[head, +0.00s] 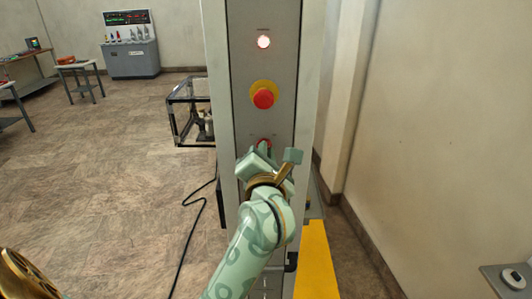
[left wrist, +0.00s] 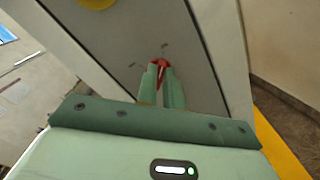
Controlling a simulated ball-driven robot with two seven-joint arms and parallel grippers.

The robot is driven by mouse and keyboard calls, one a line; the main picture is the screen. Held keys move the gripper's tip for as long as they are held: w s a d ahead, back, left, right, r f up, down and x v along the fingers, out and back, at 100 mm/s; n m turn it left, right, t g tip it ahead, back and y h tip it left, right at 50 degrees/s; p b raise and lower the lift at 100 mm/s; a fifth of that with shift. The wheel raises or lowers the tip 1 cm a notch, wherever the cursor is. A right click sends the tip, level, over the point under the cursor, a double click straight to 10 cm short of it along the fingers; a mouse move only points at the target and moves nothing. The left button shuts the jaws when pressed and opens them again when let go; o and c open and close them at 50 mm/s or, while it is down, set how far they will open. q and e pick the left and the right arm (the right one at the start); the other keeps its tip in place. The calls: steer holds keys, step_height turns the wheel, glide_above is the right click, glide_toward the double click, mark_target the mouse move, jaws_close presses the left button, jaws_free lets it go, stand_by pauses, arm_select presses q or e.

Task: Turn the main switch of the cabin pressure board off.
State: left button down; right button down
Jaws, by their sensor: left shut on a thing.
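The cabin pressure board (head: 284,60) is a tall grey panel straight ahead in the head view. Its main switch (head: 263,142) is a small red knob low on the panel, mostly hidden behind my left gripper (head: 262,153). In the left wrist view the red switch (left wrist: 160,63) shows between the two green fingertips of my left gripper (left wrist: 161,75), which is shut on it. Small marks sit on the panel on either side of the knob; I cannot read them. A round lamp (head: 263,42) at the top is lit. My right gripper is not in view.
A red mushroom button on a yellow disc (head: 263,96) sits above the switch. A black-framed box (head: 187,110) stands behind the board at left, and a black cable (head: 194,220) lies on the floor. A yellow strip (head: 316,260) is at lower right.

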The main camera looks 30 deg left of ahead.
arm_select(q)
steer(key=shift+s+a+n+b, duration=0.1)
steer(key=shift+a+n+b, duration=0.1)
steer(key=shift+n+b, duration=3.85)
steer(key=shift+s+a+n+b, duration=0.15)
steer(key=shift+n+b, duration=2.95)
steer(key=shift+n, duration=1.75)
steer(key=c, duration=1.5)
jaws_free()
steer(key=shift+w, duration=0.15)
